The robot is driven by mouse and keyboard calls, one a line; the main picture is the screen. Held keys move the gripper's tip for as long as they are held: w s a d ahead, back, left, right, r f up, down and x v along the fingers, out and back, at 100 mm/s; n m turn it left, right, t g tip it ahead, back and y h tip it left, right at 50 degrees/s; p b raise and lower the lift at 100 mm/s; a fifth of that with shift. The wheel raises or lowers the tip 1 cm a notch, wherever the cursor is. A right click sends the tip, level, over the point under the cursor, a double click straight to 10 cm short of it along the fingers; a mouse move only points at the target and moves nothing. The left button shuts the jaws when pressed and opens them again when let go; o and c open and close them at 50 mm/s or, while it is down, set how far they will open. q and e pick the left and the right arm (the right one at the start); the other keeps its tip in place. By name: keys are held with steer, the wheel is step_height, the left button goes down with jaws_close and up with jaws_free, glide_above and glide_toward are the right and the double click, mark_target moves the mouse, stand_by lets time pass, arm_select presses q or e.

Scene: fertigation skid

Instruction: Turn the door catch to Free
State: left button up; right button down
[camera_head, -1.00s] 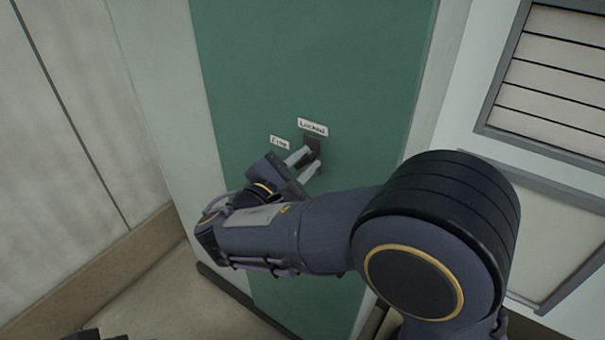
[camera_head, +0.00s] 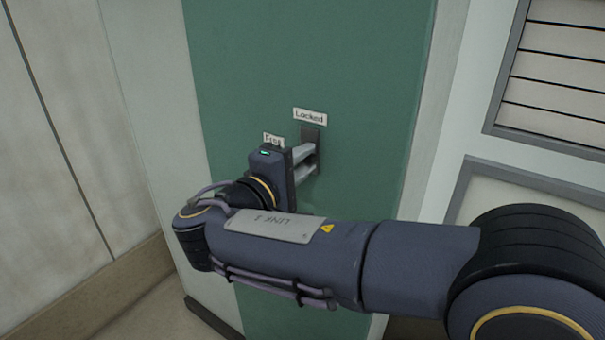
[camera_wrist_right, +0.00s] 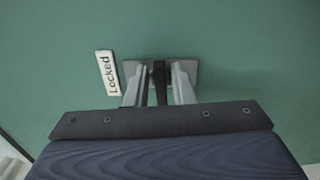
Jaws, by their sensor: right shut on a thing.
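The door catch is a small dark plate (camera_head: 310,134) with a lever on the green door (camera_head: 380,60). A "Locked" label (camera_head: 310,116) is just above it, and a "Free" label (camera_head: 273,140) is to its left, partly covered by my wrist. My right gripper (camera_head: 311,160) reaches the catch from the left. In the right wrist view its two light fingers stand either side of the dark lever (camera_wrist_right: 159,84) and are shut on it, with the grey plate (camera_wrist_right: 191,69) behind. My left gripper is not in view.
A louvred panel (camera_head: 555,65) in a grey frame is on the right. A pale wall (camera_head: 70,110) with a tan skirting (camera_head: 90,285) is on the left. My right arm fills the lower right, in front of the door.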

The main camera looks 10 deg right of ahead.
steer(key=shift+f+m+b, duration=0.2)
steer(key=shift+m+b, duration=0.1)
steer(key=shift+b, duration=0.05)
stand_by(0.3)
steer(key=c, duration=1.5)
jaws_free()
steer(key=shift+r, duration=0.1)
steer(key=v, duration=0.8)
